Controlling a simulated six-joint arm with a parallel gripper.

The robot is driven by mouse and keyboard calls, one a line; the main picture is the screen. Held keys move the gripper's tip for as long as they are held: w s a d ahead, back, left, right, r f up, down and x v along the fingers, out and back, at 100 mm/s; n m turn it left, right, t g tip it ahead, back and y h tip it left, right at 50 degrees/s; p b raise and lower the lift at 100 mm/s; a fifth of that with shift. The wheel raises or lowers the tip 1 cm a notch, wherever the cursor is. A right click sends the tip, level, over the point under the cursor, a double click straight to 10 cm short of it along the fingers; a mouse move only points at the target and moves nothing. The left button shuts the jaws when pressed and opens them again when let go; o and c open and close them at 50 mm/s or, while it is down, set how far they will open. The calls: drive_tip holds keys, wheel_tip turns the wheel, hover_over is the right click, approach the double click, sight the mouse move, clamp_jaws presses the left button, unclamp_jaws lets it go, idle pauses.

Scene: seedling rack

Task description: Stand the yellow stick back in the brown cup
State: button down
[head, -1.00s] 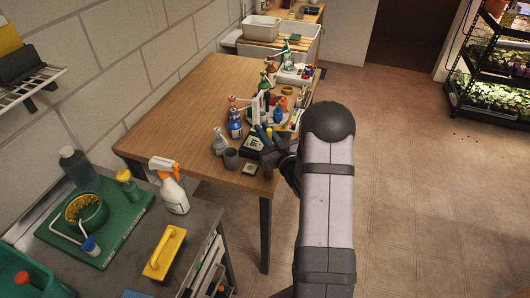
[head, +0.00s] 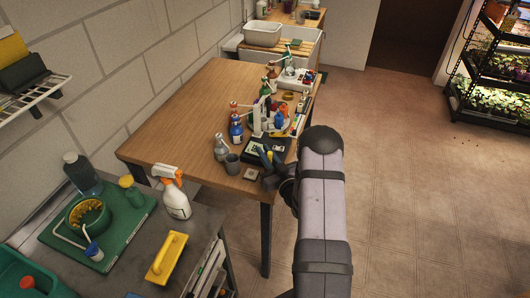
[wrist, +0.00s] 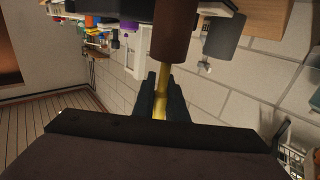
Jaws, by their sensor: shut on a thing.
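My gripper (wrist: 160,97) is shut on the yellow stick (wrist: 162,72) in the wrist view. The stick runs from between the dark fingers to the brown cup (wrist: 174,32) at the top of the picture. The far end of the stick is lost at the cup's edge; I cannot tell whether it is inside the cup or only in line with it. In the head view my gripper (head: 273,176) is at the near right edge of the wooden table (head: 185,120), small and dark. The stick and brown cup cannot be made out there.
A grey cup (head: 232,164) stands left of my gripper, with a small bottle (head: 221,147) behind it. Several bottles and a white rack crowd the table beyond. The table's left part is clear.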

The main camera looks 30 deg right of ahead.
drive_tip(key=shift+f, duration=0.2)
drive_tip(key=c, duration=1.8)
unclamp_jaws()
drive_tip(key=shift+o, duration=0.2)
